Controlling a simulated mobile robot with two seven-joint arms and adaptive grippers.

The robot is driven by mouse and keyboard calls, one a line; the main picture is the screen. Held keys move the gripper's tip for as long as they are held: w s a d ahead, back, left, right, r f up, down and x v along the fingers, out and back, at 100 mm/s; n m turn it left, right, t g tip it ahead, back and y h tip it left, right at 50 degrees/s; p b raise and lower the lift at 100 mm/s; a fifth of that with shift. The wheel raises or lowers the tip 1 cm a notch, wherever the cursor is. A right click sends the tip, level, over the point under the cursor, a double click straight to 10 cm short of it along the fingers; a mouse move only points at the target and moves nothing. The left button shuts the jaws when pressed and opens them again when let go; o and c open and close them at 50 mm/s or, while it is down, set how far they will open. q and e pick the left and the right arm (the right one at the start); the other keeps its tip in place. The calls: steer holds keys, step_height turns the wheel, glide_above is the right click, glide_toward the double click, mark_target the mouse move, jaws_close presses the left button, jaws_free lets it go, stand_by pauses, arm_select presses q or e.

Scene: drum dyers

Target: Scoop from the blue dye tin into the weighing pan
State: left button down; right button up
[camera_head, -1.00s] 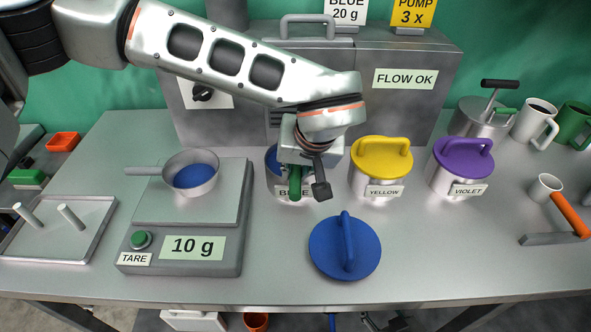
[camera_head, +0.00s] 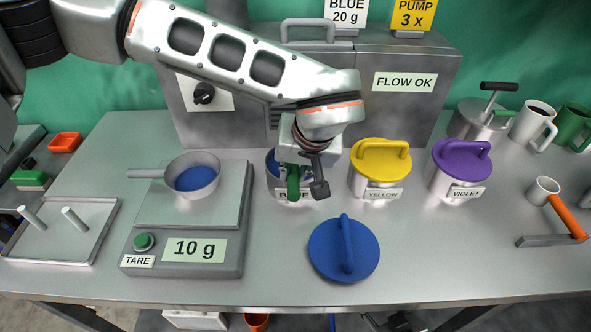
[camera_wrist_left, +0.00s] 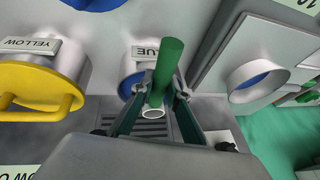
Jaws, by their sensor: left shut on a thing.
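The blue dye tin (camera_head: 272,172) stands open behind its BLUE label, mostly hidden by my left gripper (camera_head: 304,188). That gripper is shut on a green scoop handle (camera_head: 293,182), held over the tin. The handle also shows between the fingers in the left wrist view (camera_wrist_left: 168,62). The scale reads 10 g. My right gripper is not in view.
The blue lid (camera_head: 325,253) lies in front of the tin. The lidded yellow tin (camera_head: 375,187) and violet tin (camera_head: 447,185) stand to its right. A metal cabinet (camera_head: 400,110) is behind. A tray with pegs (camera_head: 88,245) lies left. A card reads BLUE 20 g (camera_head: 346,12).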

arm_select(q)
step_height(320, 180, up, 3)
steer(key=shift+f+p, duration=0.15)
steer(key=shift+p, duration=0.5)
steer(key=shift+r+p, duration=0.75)
steer(key=shift+r, duration=0.4)
steer(key=shift+w, duration=0.1)
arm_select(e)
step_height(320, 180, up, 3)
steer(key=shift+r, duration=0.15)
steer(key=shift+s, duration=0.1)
